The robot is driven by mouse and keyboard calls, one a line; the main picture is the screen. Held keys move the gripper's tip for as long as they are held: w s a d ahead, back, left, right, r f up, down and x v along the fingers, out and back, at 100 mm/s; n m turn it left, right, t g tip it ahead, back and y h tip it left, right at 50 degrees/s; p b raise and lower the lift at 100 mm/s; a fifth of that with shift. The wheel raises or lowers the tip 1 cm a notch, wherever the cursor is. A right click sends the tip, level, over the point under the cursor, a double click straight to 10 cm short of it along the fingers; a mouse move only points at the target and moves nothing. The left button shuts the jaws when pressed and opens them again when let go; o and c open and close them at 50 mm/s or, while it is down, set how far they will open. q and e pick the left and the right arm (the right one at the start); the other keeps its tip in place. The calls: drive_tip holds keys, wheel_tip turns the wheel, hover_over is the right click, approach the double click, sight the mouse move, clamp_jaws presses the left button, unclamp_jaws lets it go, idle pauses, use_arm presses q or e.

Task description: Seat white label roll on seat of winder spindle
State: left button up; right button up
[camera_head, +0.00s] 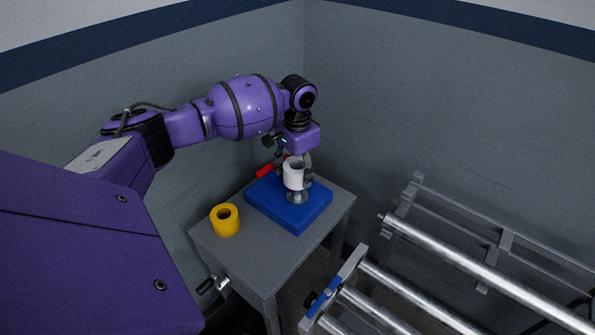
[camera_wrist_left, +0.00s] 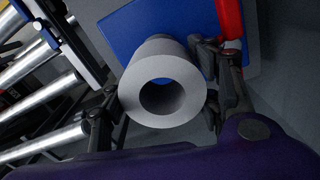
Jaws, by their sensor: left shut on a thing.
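My left gripper (camera_head: 293,172) is shut on the white label roll (camera_head: 292,181), with a finger on each side of it. The roll also shows in the left wrist view (camera_wrist_left: 135,92), its open bore facing the camera. In the head view the roll is over the grey metal winder spindle (camera_head: 297,197), whose flared foot stands on a blue base (camera_head: 262,208). The roll hides the upper part of the spindle. I cannot tell whether the roll touches the seat. No spindle tip shows clearly inside the bore. My right gripper is not in view.
A yellow roll (camera_head: 225,221) stands on the grey table (camera_head: 262,258) to the left of the blue base. A red object (camera_head: 265,171) lies behind the base. A rack with metal rollers (camera_head: 480,273) stands at the right. Walls close off the back.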

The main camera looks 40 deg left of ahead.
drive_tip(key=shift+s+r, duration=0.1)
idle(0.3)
use_arm(q)
drive_tip(key=shift+p, duration=0.55)
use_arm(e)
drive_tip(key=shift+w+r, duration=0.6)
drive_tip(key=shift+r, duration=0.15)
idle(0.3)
use_arm(q)
drive_tip(key=shift+f, duration=0.1)
idle(0.4)
drive_tip(key=shift+f+b, duration=0.45)
drive_tip(key=shift+f, duration=2.45)
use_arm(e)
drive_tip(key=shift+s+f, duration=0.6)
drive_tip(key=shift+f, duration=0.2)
use_arm(q)
drive_tip(key=o, duration=1.3)
drive_tip(key=shift+o, duration=0.5)
